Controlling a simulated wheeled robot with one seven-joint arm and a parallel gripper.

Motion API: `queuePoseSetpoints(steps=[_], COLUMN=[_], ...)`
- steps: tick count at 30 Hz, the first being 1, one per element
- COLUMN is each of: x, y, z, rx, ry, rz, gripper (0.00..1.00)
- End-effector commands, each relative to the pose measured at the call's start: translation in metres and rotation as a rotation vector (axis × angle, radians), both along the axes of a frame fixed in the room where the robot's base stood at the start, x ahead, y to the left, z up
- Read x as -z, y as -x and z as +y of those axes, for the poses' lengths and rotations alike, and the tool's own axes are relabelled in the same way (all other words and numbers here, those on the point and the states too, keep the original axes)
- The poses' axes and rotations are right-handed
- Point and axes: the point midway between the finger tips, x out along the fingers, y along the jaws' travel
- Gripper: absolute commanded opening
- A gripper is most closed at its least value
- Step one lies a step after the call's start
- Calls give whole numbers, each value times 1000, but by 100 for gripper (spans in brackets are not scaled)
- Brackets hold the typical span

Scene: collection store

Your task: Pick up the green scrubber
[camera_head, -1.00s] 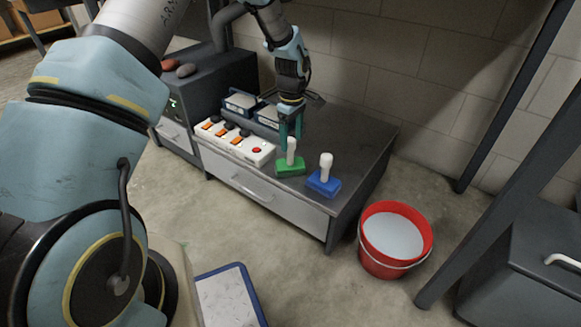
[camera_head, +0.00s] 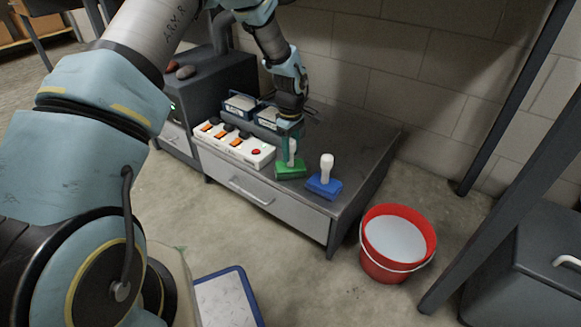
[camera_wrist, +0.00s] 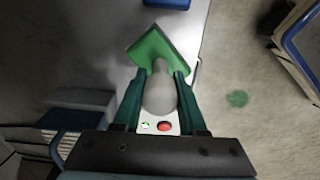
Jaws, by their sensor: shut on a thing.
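The green scrubber (camera_head: 290,170) has a green base and a pale upright handle. It stands on the dark top of a low cabinet, just left of a blue scrubber (camera_head: 324,186) with a similar handle. My gripper (camera_head: 289,150) is over the green scrubber, its green fingers on either side of the handle. In the wrist view, my gripper (camera_wrist: 160,92) is shut on the handle, with the green base (camera_wrist: 160,50) of the scrubber beyond the fingertips. The base appears to rest on the cabinet top; any small gap is not visible.
A white control box (camera_head: 233,144) with orange switches and a red button sits left of the scrubber. A red bucket (camera_head: 376,262) stands on the floor at the right. The cabinet top (camera_head: 355,142) behind and right of the scrubbers is clear.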

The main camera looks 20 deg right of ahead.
Motion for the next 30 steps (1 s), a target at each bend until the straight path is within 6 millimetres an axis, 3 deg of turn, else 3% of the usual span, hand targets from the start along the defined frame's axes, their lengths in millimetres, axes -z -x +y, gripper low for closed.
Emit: queuePoseSetpoints(steps=[7,30], x=[0,0], y=[0,0], z=[0,0], rx=[0,0], ry=[0,0], rz=[0,0], gripper=[0,0])
